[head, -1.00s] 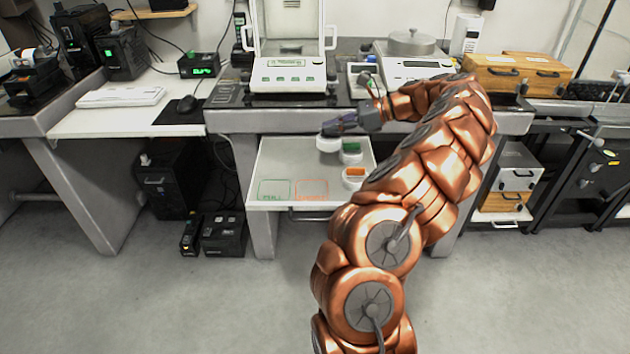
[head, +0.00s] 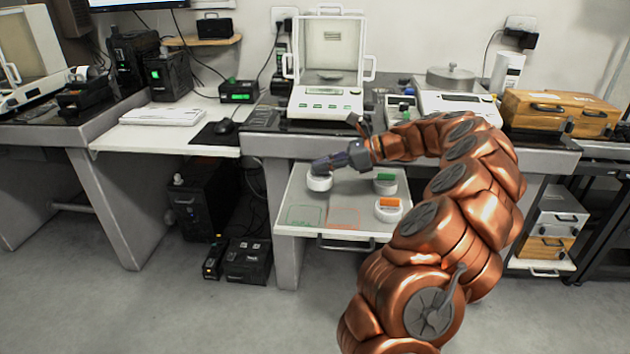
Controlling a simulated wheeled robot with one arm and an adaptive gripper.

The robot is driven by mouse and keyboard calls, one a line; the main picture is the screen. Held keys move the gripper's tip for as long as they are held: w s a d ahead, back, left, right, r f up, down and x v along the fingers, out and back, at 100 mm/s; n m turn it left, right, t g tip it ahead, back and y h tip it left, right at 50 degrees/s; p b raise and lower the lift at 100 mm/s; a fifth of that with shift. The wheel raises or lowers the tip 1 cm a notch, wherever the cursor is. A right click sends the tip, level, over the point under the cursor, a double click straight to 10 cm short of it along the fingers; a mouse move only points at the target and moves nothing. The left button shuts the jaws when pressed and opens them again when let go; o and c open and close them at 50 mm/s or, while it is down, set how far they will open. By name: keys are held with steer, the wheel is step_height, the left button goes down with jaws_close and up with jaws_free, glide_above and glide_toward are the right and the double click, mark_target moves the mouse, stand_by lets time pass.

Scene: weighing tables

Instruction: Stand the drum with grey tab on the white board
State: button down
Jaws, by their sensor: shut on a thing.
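My gripper (head: 331,167) is shut on a white drum (head: 319,184). It grips the drum from above and hides its top, so no tab colour shows. The held drum is over the back left part of a pale pulled-out board (head: 296,196) below the stone table. I cannot tell whether the drum touches the board. A drum with a green tab (head: 385,187) stands at the board's back right, and a drum with an orange tab (head: 388,215) stands in front of it.
The board's front left carries a green outline (head: 305,215) and an orange outline (head: 344,217), both empty. A balance (head: 326,104) stands on the table above. A white desktop (head: 145,135) at left holds a keyboard (head: 161,117) and mouse (head: 224,127).

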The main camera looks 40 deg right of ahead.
mark_target(323, 175)
steer(key=shift+w+a+f, duration=0.15)
steer(key=shift+w+a, duration=0.55)
step_height(323, 175, down, 4)
steer(key=shift+r+b, duration=0.25)
steer(key=shift+b, duration=0.55)
steer(key=c, duration=1.3)
jaws_free()
steer(key=shift+p+v, duration=1.25)
steer(key=shift+v, duration=4.75)
steer(key=shift+a+r, duration=0.1)
steer(key=shift+a, duration=0.05)
